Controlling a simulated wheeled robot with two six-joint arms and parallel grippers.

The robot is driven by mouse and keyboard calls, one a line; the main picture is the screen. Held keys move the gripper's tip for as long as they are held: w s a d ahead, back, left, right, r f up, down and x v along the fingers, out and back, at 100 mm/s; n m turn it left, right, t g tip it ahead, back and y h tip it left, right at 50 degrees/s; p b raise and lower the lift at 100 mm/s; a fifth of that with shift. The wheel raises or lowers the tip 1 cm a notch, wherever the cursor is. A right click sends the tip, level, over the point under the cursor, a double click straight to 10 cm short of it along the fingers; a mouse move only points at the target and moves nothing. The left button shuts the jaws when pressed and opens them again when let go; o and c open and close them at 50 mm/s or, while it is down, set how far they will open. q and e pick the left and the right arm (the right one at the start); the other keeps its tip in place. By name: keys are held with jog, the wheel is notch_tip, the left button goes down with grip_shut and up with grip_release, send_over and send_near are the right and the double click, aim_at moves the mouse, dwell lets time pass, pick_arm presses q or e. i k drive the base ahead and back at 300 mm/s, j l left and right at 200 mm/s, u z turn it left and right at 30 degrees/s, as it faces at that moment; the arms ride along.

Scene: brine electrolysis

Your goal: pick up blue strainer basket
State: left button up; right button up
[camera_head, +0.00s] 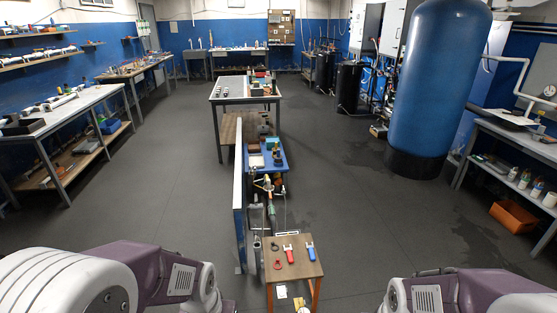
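A small blue item (310,251) lies on a small wooden table (297,268) at the bottom middle of the head view. It looks like the blue strainer basket, but it is too small to make out its shape. A red item (290,254) with a pale end lies just left of it. My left arm shows at the bottom left and my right arm at the bottom right, both well apart from the table. Neither gripper is in the picture, so what they hold cannot be seen.
A red ring-like piece (277,264) and a dark piece (275,246) lie on the same table. A large blue tank (430,90) stands at the right. The grey floor (375,225) between is open.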

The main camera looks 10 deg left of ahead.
aim_at(277, 158)
jog(key=i+l+z, duration=0.8)
jog(key=i+z, duration=0.2)
jog(key=i, duration=0.2)
jog(key=i+z, duration=0.35)
jog(key=i+j+u, duration=0.1)
jog(key=i+u, duration=0.25)
jog(key=i, duration=0.15)
jog(key=i+u, duration=0.3)
jog(key=i, duration=0.2)
jog(key=i+l+u, duration=0.15)
jog(key=i+u, duration=0.2)
jog(key=i, duration=0.15)
jog(key=i+l+u, duration=0.3)
jog(key=i, duration=0.2)
jog(key=i+j+u, duration=0.15)
jog(key=i+u, duration=0.2)
jog(key=i, duration=0.2)
jog(key=i+u, duration=0.35)
jog(key=i, duration=0.2)
jog(key=i+l+u, duration=0.2)
jog(key=i+u, duration=0.15)
jog(key=i, duration=0.25)
jog(key=i+l+u, duration=0.35)
jog(key=i, duration=0.2)
jog(key=i+j+u, duration=0.1)
jog(key=i+u, duration=0.65)
jog(key=u, duration=0.15)
jog(key=i+l+u, duration=0.2)
jog(key=i+u, duration=0.25)
jog(key=k, duration=0.1)
